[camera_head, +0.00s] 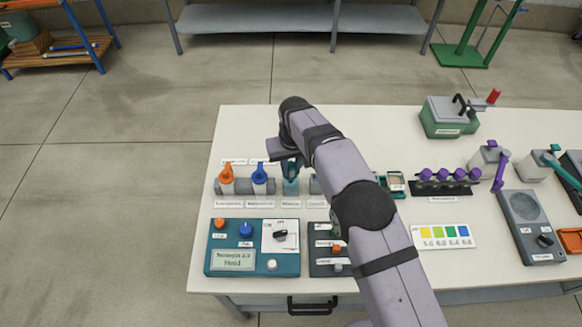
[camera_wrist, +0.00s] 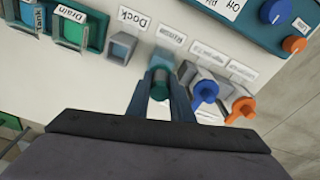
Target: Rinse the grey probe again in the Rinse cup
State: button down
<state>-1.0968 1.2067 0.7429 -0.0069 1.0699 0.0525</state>
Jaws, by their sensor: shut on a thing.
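My gripper (camera_head: 290,167) points down over the bench, at the Rinse position. In the wrist view its two fingers (camera_wrist: 161,95) are shut on a probe (camera_wrist: 160,84), of which a round teal-green end shows. Its grey part cannot be made out. The Rinse cup (camera_head: 291,187) is pale teal and see-through, directly below my gripper. In the wrist view the cup (camera_wrist: 161,60) shows just beyond the fingertips, in front of its label. The probe's lower end is hidden, so I cannot tell how deep it is in the cup.
An orange-topped holder (camera_head: 227,178) and a blue-topped holder (camera_head: 259,178) stand close to the left of the cup. A square grey Dock socket (camera_wrist: 122,47) is on its other side. A teal meter (camera_head: 252,248) lies in front. Purple-capped vials (camera_head: 443,175) stand to the right.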

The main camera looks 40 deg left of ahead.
jog(key=shift+r+p, duration=2.6)
jog(key=shift+r, duration=1.65)
jog(key=w+d+r+m, duration=0.1)
jog(key=w+d+m, duration=0.1)
jog(key=w+d, duration=0.55)
jog(key=w+d+m, duration=0.2)
jog(key=w+d, duration=0.2)
jog(key=d, duration=0.7)
jog(key=w+d+r+m, duration=0.15)
jog(key=w+d, duration=0.35)
jog(key=d, duration=0.5)
jog(key=s+d+m, duration=0.3)
jog(key=s+d, duration=0.1)
jog(key=d, duration=0.9)
jog(key=s+d+m+h, duration=0.1)
jog(key=s+d+m, duration=0.2)
jog(key=d, duration=1)
jog(key=shift+s+d+f+t, duration=0.15)
jog(key=shift+s+f+t, duration=0.15)
jog(key=shift+s+f, duration=0.2)
